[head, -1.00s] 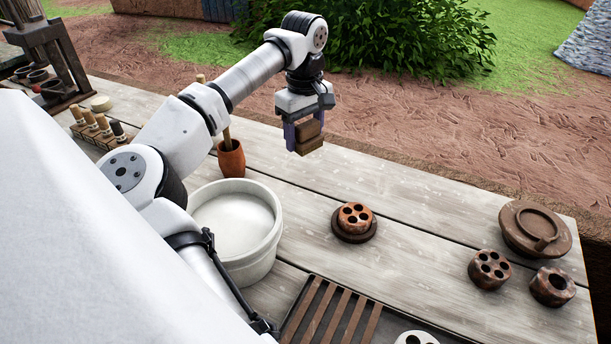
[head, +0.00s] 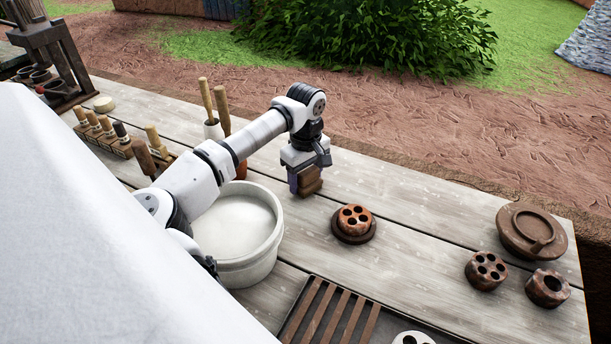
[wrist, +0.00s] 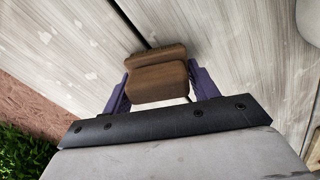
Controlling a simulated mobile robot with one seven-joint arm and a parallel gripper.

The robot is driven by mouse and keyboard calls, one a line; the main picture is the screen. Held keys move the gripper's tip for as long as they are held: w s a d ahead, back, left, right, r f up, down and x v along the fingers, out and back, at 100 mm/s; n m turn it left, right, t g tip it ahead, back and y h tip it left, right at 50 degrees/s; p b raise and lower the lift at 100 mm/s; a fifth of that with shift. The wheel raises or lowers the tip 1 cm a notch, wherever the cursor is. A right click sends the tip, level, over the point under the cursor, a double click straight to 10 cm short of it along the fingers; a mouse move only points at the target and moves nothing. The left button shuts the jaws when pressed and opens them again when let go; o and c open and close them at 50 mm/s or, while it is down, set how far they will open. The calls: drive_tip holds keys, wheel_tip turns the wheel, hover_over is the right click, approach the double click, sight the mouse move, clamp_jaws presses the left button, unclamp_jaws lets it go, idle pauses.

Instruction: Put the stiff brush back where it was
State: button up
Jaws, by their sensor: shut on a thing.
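The stiff brush (head: 312,181) is a brown wooden block, held between the purple fingers of my gripper (head: 306,188). In the head view my gripper points down, low over or at the table, behind the disc with holes and to the right of the white basin. In the wrist view the brush (wrist: 158,78) sits between both fingers of my gripper (wrist: 160,88), above pale planks and a dark gap between them. I cannot tell whether the brush touches the table.
A white basin (head: 271,262) stands left of my gripper. A reddish disc with holes (head: 355,216) rests on a dark base in front. Upright handles (head: 206,100) stand behind my arm. Two perforated pieces, a round lid (head: 532,232) and a slatted rack (head: 330,315) lie right and front.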

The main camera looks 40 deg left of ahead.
drive_tip(key=shift+f, duration=0.1)
drive_tip(key=shift+f, duration=0.15)
drive_tip(key=o, duration=1)
drive_tip(key=shift+o, duration=0.2)
drive_tip(key=shift+r, duration=0.2)
wheel_tip(320, 180, up, 12)
drive_tip(key=shift+r+b, duration=0.1)
drive_tip(key=shift+b, duration=0.7)
